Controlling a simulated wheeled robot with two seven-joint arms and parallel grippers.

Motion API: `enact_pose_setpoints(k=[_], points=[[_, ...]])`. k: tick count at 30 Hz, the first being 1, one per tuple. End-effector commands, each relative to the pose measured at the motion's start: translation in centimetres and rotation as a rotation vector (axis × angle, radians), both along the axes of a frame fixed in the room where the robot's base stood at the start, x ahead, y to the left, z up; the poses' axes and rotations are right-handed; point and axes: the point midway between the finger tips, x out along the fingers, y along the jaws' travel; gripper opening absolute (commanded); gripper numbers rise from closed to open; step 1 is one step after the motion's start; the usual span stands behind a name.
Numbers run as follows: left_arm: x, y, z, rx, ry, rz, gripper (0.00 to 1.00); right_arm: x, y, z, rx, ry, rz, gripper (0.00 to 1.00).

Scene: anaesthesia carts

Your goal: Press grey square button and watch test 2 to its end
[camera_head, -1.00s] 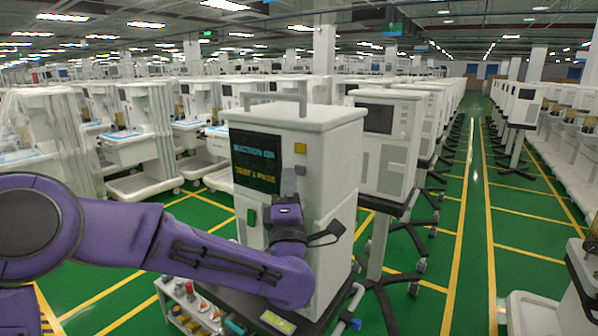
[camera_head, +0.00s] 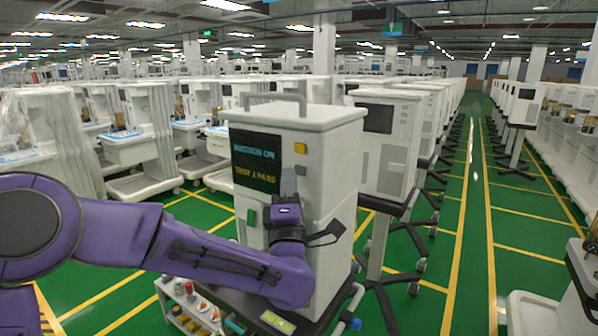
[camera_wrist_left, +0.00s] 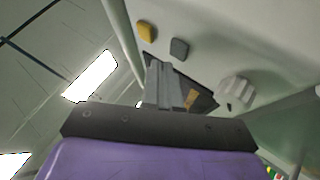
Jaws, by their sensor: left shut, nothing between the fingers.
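The white machine (camera_head: 335,150) stands on a dark trolley, its front facing me. Its dark screen (camera_head: 256,160) reads "SUCTION ON" and "TEST 1 PASS". A yellow button (camera_head: 300,148) sits right of the screen, with the grey square button (camera_head: 301,170) below it. A green button (camera_head: 251,216) is lower left. My left gripper (camera_head: 289,178) is shut and empty in front of the panel, just left of the grey button. In the left wrist view, its fingers (camera_wrist_left: 164,82) overlap the screen; the grey button (camera_wrist_left: 179,48) shows uncovered beside the tips. I cannot tell contact. My right gripper is not in view.
A white ribbed knob (camera_wrist_left: 237,89) shows on the panel in the left wrist view. A small tray (camera_head: 190,308) of bottles is beside the trolley. A similar machine (camera_head: 385,145) stands close behind right. The green floor aisle at right is clear.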

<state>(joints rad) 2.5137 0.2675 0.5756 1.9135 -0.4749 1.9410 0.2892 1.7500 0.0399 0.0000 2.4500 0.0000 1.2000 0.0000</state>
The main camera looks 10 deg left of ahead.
Motion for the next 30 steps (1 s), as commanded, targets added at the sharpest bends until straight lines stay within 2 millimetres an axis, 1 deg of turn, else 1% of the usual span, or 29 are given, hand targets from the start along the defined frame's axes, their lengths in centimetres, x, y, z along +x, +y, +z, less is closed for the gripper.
enact_pose_setpoints(k=[18, 25, 30], points=[[0.01, -0.01, -0.02, 0.000, 0.000, 0.000, 0.00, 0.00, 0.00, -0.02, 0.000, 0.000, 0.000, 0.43], [0.67, -0.24, -0.13, 0.000, 0.000, 0.000, 0.00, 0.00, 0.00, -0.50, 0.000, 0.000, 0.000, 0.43], [0.80, -0.29, 0.00, 0.000, 0.001, 0.000, 0.00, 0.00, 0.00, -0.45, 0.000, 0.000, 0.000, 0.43]])
